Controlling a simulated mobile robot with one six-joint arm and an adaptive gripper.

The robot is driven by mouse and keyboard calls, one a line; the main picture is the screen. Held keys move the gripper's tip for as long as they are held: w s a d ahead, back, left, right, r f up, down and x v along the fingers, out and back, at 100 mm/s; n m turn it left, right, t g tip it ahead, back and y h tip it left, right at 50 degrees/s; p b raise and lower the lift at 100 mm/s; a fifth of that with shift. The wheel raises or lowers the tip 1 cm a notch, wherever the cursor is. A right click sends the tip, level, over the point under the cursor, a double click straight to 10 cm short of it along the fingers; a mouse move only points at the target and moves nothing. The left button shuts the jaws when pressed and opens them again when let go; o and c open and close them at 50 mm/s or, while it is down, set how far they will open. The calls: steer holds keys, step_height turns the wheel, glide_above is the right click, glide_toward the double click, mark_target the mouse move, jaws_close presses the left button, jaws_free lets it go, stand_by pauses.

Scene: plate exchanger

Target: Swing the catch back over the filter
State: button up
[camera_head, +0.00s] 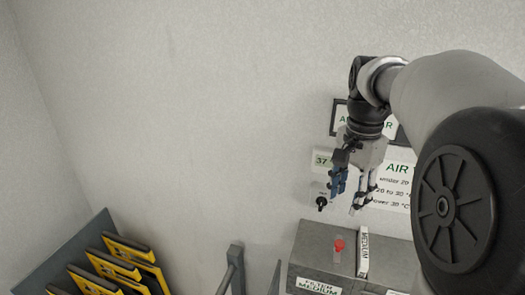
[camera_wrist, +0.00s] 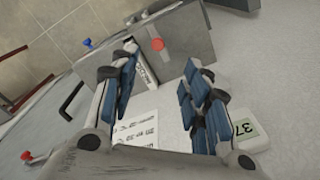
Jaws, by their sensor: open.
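A red catch (camera_head: 339,246) sits on top of the grey housing (camera_head: 312,244), to the left of the filter. It also shows in the wrist view as a red knob (camera_wrist: 157,44). The filter (camera_head: 363,251) is a thin pale slab labelled MEDIUM, standing up out of the housing top; in the wrist view the filter (camera_wrist: 143,72) is partly hidden by a finger. The catch does not lie over the filter. My gripper (camera_head: 349,200) is open and empty above the housing, pointing down. Its blue-padded fingers (camera_wrist: 160,62) are spread apart in the wrist view.
Wall signs (camera_head: 397,170) and a small 37 display (camera_head: 322,161) are behind my gripper. A black knob (camera_head: 321,202) is below the display. A rack with yellow-black pieces (camera_head: 127,248) is at lower left. A blue knob (camera_wrist: 88,43) and another red knob (camera_wrist: 27,155) show in the wrist view.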

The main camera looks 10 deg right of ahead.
mark_target(340, 243)
steer(key=shift+m, duration=0.6)
steer(key=f, duration=0.5)
steer(key=d+f+b, duration=0.1)
steer(key=f, duration=0.5)
steer(key=w+f, duration=0.1)
steer(key=f, duration=0.4)
steer(key=shift+d+f, duration=0.35)
steer(key=shift+d, duration=0.05)
steer(key=shift+c, duration=0.4)
jaws_close()
